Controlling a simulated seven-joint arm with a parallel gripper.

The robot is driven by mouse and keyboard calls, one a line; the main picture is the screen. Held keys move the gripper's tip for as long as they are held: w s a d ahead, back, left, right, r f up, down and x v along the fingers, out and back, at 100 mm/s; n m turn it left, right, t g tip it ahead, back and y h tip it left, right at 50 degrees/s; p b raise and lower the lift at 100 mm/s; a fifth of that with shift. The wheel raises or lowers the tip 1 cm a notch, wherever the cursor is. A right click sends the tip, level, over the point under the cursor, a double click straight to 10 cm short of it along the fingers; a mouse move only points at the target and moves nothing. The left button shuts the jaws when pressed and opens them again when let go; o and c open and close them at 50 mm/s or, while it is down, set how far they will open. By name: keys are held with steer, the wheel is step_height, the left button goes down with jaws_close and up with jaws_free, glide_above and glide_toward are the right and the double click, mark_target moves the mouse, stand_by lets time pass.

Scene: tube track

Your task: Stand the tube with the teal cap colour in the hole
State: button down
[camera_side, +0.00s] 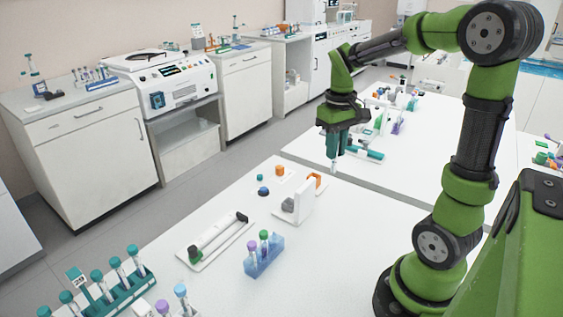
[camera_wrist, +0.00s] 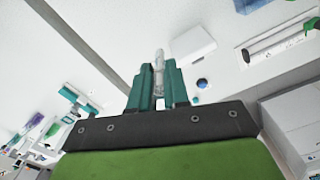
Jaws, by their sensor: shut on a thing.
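My gripper (camera_side: 336,153) has teal fingers and is shut on a clear tube (camera_side: 334,166), held above the far part of the near table. The tube points down with its clear end below the fingertips. The wrist view shows the tube (camera_wrist: 159,66) between the gripper's fingers (camera_wrist: 155,85); its cap is hidden, so I cannot tell the cap's colour. A blue rack (camera_side: 262,266) holds a purple-capped and a green-capped tube. A teal rack (camera_side: 118,302) at the front left holds several teal-capped tubes (camera_side: 115,262). I cannot make out an empty hole.
A white tray (camera_side: 192,263) carries a long dark-ended piece. An upright white block (camera_side: 306,200) stands near an orange piece (camera_side: 315,180) and a grey lump (camera_side: 288,205). Small blue (camera_side: 263,191) and orange caps lie behind. A second table beyond a gap holds clutter.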

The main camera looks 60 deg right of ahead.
steer(key=w+a, duration=0.4)
steer(key=w, duration=0.6)
step_height(320, 180, down, 10)
steer(key=shift+f, duration=0.75)
stand_by(1.2)
steer(key=shift+f, duration=0.35)
steer(key=shift+f, duration=0.3)
stand_by(0.4)
steer(key=c, duration=1)
jaws_free()
steer(key=shift+c, duration=0.2)
